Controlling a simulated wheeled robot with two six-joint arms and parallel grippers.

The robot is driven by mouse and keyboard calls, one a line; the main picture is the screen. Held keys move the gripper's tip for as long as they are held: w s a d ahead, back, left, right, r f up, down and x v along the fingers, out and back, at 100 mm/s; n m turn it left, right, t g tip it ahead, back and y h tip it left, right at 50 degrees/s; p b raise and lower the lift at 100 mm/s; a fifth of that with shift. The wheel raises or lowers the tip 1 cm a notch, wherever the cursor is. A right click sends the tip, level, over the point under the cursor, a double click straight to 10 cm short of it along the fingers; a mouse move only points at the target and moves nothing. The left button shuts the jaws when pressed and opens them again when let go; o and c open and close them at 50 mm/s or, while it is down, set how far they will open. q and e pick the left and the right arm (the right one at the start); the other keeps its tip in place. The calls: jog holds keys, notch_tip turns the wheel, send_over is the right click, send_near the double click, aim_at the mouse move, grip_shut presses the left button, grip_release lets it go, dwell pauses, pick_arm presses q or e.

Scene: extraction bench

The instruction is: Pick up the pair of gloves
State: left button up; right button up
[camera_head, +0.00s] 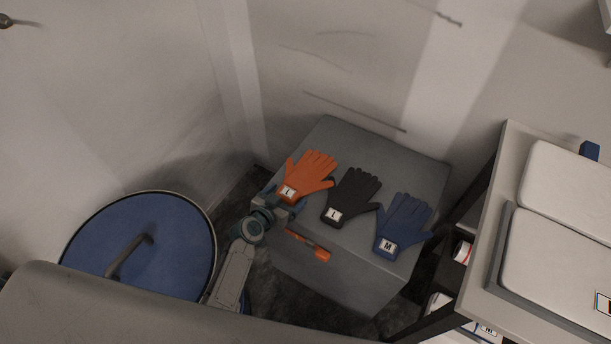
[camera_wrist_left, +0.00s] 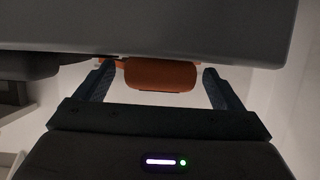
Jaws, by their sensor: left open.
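Three gloves lie side by side on top of a grey box: an orange glove (camera_head: 309,174) with an L label, a black glove (camera_head: 354,192) with an L label and a blue glove (camera_head: 404,221) with an M label. My left gripper (camera_head: 281,202) is at the box's near left edge, by the cuff of the orange glove. In the left wrist view my left gripper (camera_wrist_left: 157,82) is open, with an orange piece (camera_wrist_left: 160,76), seemingly the glove's cuff, between its fingers. Whether they touch it I cannot tell. My right gripper is not in view.
The grey box (camera_head: 345,268) stands in a corner by the walls. A small orange object (camera_head: 321,254) shows at its near side. A blue round lid (camera_head: 150,235) with a handle is at the left. A shelf bench (camera_head: 512,160) stands close at the right.

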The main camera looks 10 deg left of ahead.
pick_arm(q)
jog(key=c, duration=1.1)
